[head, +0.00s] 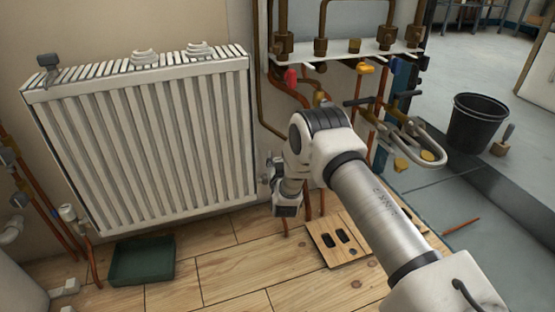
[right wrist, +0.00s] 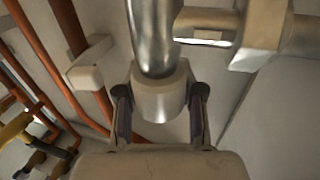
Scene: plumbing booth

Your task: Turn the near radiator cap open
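The white ribbed radiator (head: 150,140) hangs on the wall at the left in the head view. My right gripper (head: 272,176) is at its lower right side, mostly seen from behind. In the right wrist view a pale round cap (right wrist: 160,98), with a shiny metal pipe or stem beyond it, sits between the two dark fingers of my right gripper (right wrist: 160,112). The fingers lie along both sides of the cap and look to touch it. In the head view the cap is hidden behind my gripper and wrist. My left gripper is out of view.
A white valve (head: 67,212) and copper pipes are at the radiator's left. A green tray (head: 142,260) and a wooden board with slots (head: 342,238) lie on the floor. Pipes and valves on a white shelf (head: 345,53) stand right of the radiator. A black bucket (head: 476,122) is farther right.

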